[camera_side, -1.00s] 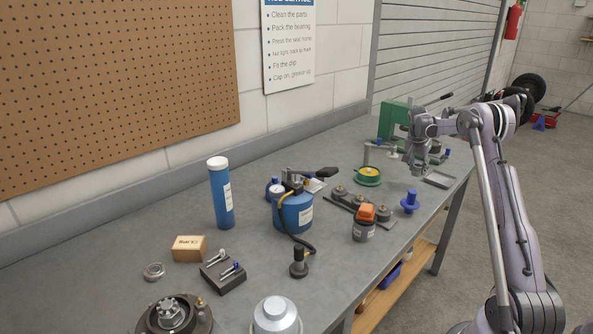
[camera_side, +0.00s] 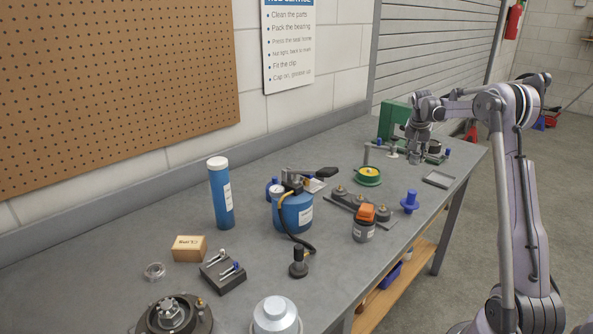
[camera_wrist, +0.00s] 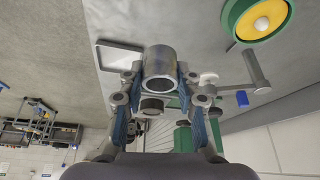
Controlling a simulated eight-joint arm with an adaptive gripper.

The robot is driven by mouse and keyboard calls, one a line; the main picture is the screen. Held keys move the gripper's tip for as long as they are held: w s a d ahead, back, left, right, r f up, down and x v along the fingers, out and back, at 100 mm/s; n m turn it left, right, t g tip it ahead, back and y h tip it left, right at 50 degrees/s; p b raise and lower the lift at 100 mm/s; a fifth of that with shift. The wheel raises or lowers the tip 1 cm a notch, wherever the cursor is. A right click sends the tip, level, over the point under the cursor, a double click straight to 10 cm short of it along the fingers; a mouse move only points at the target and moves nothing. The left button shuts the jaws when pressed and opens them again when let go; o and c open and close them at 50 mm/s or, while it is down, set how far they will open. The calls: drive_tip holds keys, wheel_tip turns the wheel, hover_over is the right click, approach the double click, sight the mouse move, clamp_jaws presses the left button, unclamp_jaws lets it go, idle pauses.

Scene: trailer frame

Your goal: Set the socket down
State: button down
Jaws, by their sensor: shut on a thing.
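The socket (camera_wrist: 160,66) is a grey metal cylinder with an open end. In the wrist view it sits between the two fingers of my gripper (camera_wrist: 160,86), which is shut on it. In the side view my gripper (camera_side: 415,154) is over the far end of the workbench, in front of a green block-like machine (camera_side: 392,121). The socket cannot be made out clearly there, and its height above the bench is hard to judge.
A shallow tray (camera_side: 438,179) lies near the bench's front edge, right of my gripper; it also shows in the wrist view (camera_wrist: 97,58). A green and yellow dish (camera_side: 368,177) and a grey post with an arm (camera_side: 367,154) stand left. Several tools and containers fill the nearer bench.

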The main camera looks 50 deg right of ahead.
drive_tip(key=w+a+n+t, duration=0.1)
drive_tip(key=w+a+n, duration=0.3)
drive_tip(key=w+a, duration=0.8)
drive_tip(key=n+t+y, duration=0.2)
drive_tip(key=n+y, duration=0.2)
drive_tip(key=n, duration=0.5)
hover_over(248, 209)
drive_tip(key=s, duration=0.2)
drive_tip(key=f, duration=1)
drive_tip(key=shift+w+a+f, duration=0.15)
drive_tip(key=shift+w+f, duration=0.05)
drive_tip(key=shift+f, duration=0.1)
drive_tip(key=shift+f, duration=0.1)
drive_tip(key=c, duration=0.9)
unclamp_jaws()
drive_tip(key=shift+c, duration=0.2)
